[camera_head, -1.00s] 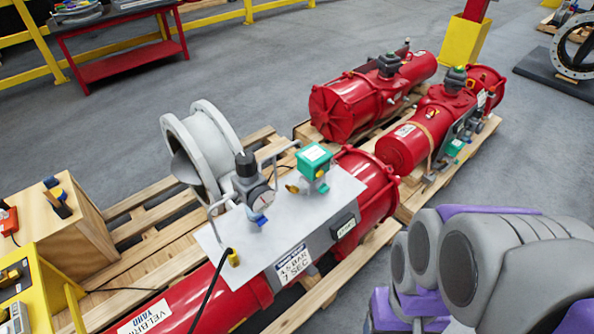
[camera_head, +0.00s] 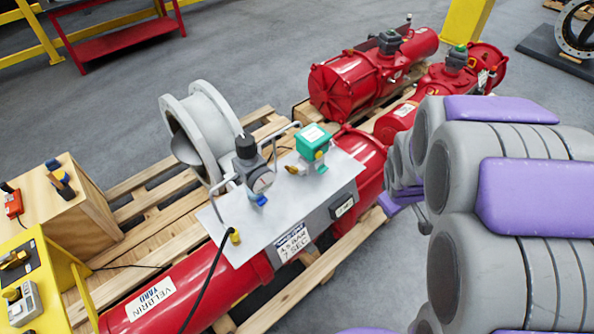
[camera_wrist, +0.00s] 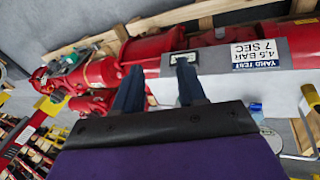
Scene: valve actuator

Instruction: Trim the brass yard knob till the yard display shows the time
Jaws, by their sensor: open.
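The brass knob (camera_head: 291,169) sits beside the green-topped fitting (camera_head: 314,141) on the pale plate of the near red actuator (camera_head: 190,287). A small dark display (camera_head: 344,207) is on the plate's front face; its reading is too small to tell. The display also shows in the wrist view (camera_wrist: 183,58), near my fingertips. My gripper (camera_wrist: 158,70) is open, with two dark fingers apart and nothing seen between them. It points toward the red actuator's side. In the head view I cannot make out the gripper; only my arm shows at right. The brass knob is not clear in the wrist view.
A dark-knobbed regulator with a round gauge (camera_head: 260,180) stands on the plate. A black cable (camera_head: 207,290) runs from a yellow fitting. More red actuators (camera_head: 365,85) stand beyond. A yellow box (camera_head: 30,275) is at lower left.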

